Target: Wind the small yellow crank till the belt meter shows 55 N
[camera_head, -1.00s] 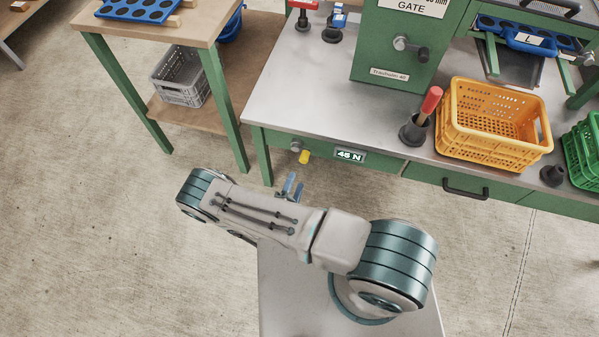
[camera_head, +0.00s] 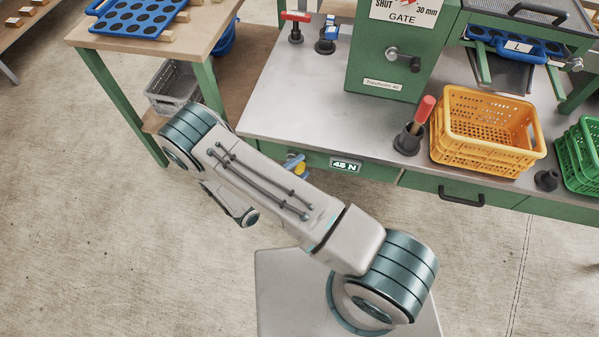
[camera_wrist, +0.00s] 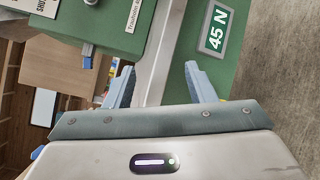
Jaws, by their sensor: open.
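The small yellow crank (camera_head: 300,170) is on the green bench front, left of the belt meter (camera_head: 345,165). The meter reads 45 N and also shows in the wrist view (camera_wrist: 215,28), turned on its side. My gripper (camera_head: 294,160) is at the crank, its blue fingers partly covering it in the head view. In the wrist view my gripper (camera_wrist: 158,78) is open, with the bench edge showing between the fingers. I cannot make out the crank there, nor tell whether a finger touches it.
The green gate machine (camera_head: 398,45) stands on the bench. A red-handled tool in a dark holder (camera_head: 408,140), an orange crate (camera_head: 440,145) and a green crate (camera_head: 577,170) are to the right. A wooden table (camera_head: 85,38) and grey basket (camera_head: 172,88) are left.

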